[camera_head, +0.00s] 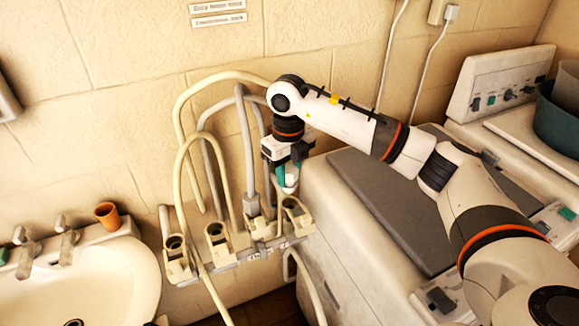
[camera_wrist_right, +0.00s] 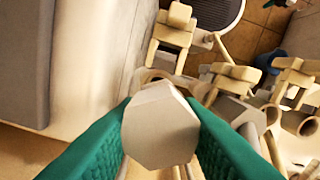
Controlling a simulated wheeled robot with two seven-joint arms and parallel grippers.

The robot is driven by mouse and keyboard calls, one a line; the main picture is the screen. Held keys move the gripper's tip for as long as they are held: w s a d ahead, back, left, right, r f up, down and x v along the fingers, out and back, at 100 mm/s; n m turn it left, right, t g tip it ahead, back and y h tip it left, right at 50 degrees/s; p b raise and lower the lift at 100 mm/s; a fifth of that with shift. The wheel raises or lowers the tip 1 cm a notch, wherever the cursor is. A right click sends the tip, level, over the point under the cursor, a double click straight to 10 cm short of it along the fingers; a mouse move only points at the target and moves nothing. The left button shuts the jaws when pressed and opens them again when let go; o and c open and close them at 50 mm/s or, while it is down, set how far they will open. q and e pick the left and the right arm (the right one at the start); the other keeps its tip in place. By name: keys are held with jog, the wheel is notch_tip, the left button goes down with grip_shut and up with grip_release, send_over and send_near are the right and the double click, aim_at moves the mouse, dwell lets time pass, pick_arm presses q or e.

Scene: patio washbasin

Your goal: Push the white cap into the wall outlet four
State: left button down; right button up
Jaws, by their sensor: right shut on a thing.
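My right gripper (camera_head: 287,176) has green fingers and is shut on the white cap (camera_head: 291,178). It holds the cap above the rightmost cream outlet (camera_head: 297,213) of the row, with a gap between. In the right wrist view the faceted cap (camera_wrist_right: 160,128) sits between both green fingers and hides part of what lies beyond. The row has several cream outlets, among them the leftmost (camera_head: 177,258) and the one beside it (camera_head: 217,240). A grey hose plug (camera_head: 252,203) stands in another. I cannot read any outlet numbers. My left gripper is not in view.
Cream and grey hoses (camera_head: 180,110) loop up behind the outlets. A white washbasin (camera_head: 95,285) with taps and an orange cup (camera_head: 107,215) is at left. A washing machine (camera_head: 330,250) with a grey lid (camera_head: 370,200) stands close on the right, under my arm.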

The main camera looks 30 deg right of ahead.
aim_at(290, 191)
jog(key=shift+d+m, duration=0.1)
jog(key=shift+m, duration=0.4)
jog(key=shift+w+d+f+m, duration=0.1)
jog(key=shift+w+f+m, duration=0.05)
jog(key=shift+m, duration=0.15)
jog(key=shift+f+b, duration=1.75)
jog(key=shift+f, duration=1)
jog(key=shift+f+b, duration=0.55)
jog(key=shift+b, duration=0.05)
jog(key=o, duration=0.7)
